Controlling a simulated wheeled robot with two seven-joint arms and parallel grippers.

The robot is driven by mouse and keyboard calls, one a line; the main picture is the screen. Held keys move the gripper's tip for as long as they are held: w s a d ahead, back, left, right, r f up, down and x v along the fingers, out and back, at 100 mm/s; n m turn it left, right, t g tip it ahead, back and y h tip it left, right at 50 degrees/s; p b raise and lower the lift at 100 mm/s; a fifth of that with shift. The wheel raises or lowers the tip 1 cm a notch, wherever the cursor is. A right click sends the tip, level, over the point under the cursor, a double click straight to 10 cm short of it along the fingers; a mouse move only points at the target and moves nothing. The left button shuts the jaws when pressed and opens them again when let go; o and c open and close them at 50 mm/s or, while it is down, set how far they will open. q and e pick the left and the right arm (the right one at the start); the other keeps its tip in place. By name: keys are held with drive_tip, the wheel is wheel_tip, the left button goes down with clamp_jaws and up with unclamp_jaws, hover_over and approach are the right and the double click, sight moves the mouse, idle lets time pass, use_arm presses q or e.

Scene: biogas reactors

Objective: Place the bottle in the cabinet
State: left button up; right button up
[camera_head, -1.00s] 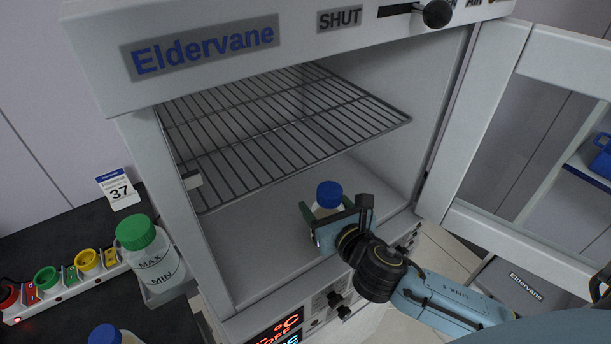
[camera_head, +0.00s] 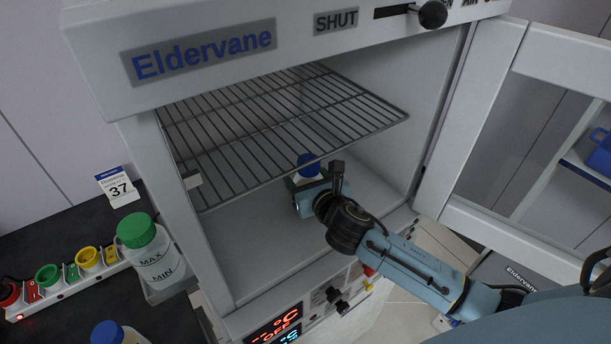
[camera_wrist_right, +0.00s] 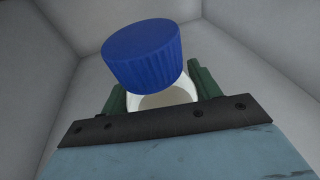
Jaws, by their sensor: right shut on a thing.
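The cabinet (camera_head: 140,79) stands open, with a wire shelf (camera_head: 285,125) across its upper part and a bare floor (camera_head: 262,245) below. A blue-capped bottle (camera_head: 308,164) is inside, below the shelf level. My right gripper (camera_head: 309,180) reaches in from the right and is shut on the bottle. In the right wrist view the bottle's blue cap (camera_wrist_right: 142,54) rises above the green fingers, and its pale body (camera_wrist_right: 168,97) sits between them. The bottle's base is hidden, so I cannot tell whether it touches the floor. My left gripper is not in view.
The cabinet door (camera_head: 478,130) is swung open at the right. A green-capped bottle (camera_head: 150,250) and another blue-capped bottle (camera_head: 108,333) stand outside at the left, near a power strip (camera_head: 75,275) and a calendar card (camera_head: 118,188). The cabinet floor around the held bottle looks clear.

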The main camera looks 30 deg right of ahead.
drive_tip(key=shift+f, duration=0.15)
drive_tip(key=o, duration=1.3)
drive_tip(key=shift+c, duration=0.2)
drive_tip(key=s+r, duration=0.2)
drive_tip(key=s, duration=0.9)
drive_tip(key=shift+s+a+r, duration=0.25)
drive_tip(key=shift+s+r, duration=0.1)
drive_tip(key=shift+s, duration=0.05)
